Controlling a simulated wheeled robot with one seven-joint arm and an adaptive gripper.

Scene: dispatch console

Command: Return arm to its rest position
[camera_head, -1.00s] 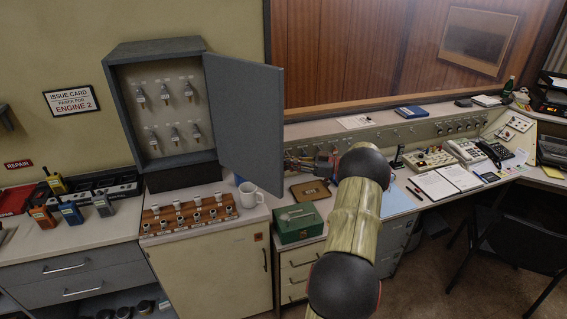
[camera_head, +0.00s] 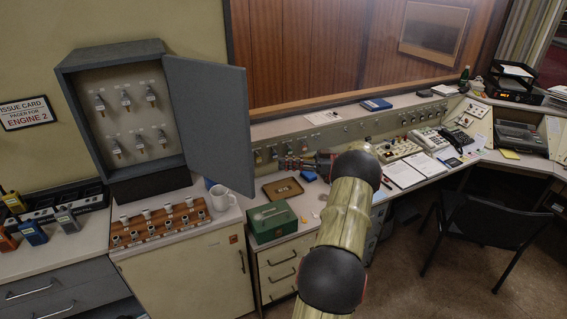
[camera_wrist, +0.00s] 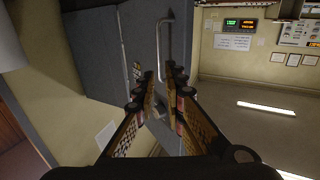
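My arm (camera_head: 345,215) reaches up from the bottom of the head view, bent at a dark round joint. My gripper (camera_head: 288,163) is partly visible left of that joint, above the console desk, pointing left. In the wrist view, the two fingers of my gripper (camera_wrist: 161,80) stand apart with a narrow gap. Nothing shows between them. Beyond them is a grey panel (camera_wrist: 100,50) with a long metal handle (camera_wrist: 161,50).
A grey key cabinet (camera_head: 120,60) stands open, its door (camera_head: 208,120) jutting out left of my gripper. A black chair (camera_head: 490,230) stands right, with open floor nearby.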

